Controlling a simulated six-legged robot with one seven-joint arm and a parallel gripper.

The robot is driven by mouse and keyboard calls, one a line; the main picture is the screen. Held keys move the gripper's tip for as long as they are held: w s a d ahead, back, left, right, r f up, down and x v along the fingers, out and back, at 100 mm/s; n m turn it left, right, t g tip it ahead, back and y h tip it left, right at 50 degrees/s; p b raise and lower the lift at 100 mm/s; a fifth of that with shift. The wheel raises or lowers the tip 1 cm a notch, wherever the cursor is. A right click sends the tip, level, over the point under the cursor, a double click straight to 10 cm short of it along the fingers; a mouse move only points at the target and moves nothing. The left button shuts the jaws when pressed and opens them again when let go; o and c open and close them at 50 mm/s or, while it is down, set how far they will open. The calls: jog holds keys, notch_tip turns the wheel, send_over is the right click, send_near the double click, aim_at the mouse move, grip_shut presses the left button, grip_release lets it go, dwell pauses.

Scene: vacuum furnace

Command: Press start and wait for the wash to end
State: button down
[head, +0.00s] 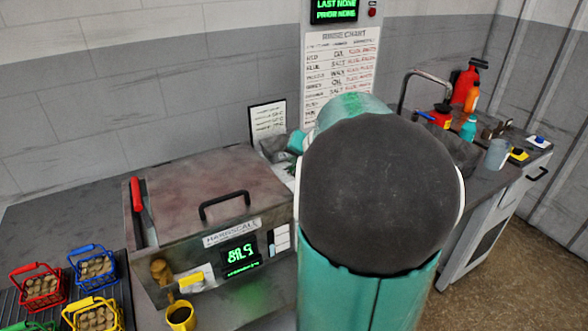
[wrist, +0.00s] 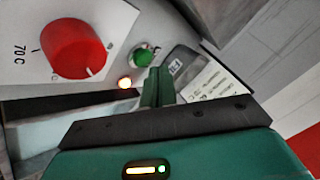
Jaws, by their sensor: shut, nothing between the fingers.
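In the wrist view, a round green button (wrist: 143,57) sits on a pale panel, beside a large red knob (wrist: 78,47) marked "70 C". My arm covers the gripper and button there.
Red (head: 38,290), blue (head: 95,265) and yellow (head: 92,313) baskets of round pieces stand at lower left. A yellow mug (head: 181,314) is below the machine's front. A chart (head: 340,75) hangs behind my arm. Bottles and a tap (head: 425,74) are at right.

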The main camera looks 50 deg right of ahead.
jog(key=shift+r, duration=0.15)
jog(key=shift+r, duration=2.4)
